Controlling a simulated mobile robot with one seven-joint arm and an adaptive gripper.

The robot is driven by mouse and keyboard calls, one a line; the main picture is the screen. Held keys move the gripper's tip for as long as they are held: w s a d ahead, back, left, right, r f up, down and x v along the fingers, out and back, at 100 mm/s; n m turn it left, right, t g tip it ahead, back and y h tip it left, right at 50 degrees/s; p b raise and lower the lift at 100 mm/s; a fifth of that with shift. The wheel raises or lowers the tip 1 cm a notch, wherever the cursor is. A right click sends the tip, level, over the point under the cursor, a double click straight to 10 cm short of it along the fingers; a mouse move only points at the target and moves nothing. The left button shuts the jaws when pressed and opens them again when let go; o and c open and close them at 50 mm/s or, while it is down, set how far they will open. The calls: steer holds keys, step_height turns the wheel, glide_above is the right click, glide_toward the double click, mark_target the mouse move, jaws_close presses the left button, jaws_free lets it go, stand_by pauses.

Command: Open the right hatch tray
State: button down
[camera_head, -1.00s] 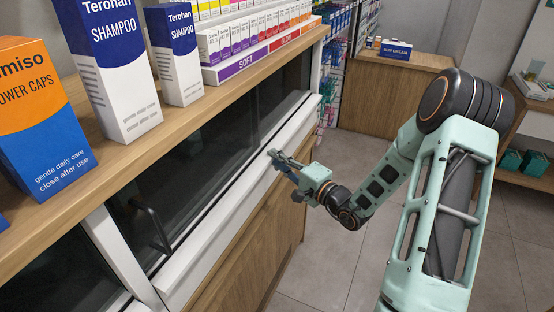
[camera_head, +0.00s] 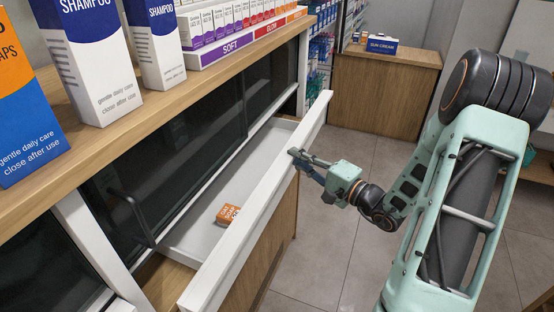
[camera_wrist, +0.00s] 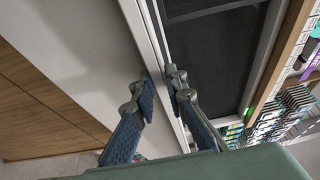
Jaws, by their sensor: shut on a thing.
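The hatch tray is a white, shallow drawer under the counter, standing out from the cabinet in the head view. Its long white front panel (camera_head: 262,202) runs diagonally, and its pale inside (camera_head: 195,238) is exposed. My gripper (camera_head: 297,157) is shut on the panel's top edge, towards its far end. In the wrist view the two blue-padded fingers (camera_wrist: 159,88) sit on either side of the white panel edge (camera_wrist: 141,32). The exact contact is partly hidden by the fingers.
Shampoo boxes (camera_head: 92,62) line the wooden shelf above. Open tiled floor (camera_head: 345,235) lies on the right.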

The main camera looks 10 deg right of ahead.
steer(key=s+d+b, duration=0.3)
steer(key=s+d, duration=0.3)
steer(key=d, duration=0.3)
steer(key=shift+s+b, duration=0.3)
steer(key=shift+s, duration=0.05)
steer(key=c, duration=1.9)
jaws_free()
steer(key=shift+c, duration=0.2)
steer(key=shift+d, duration=0.1)
steer(key=v, duration=1.2)
steer(key=shift+f, duration=0.1)
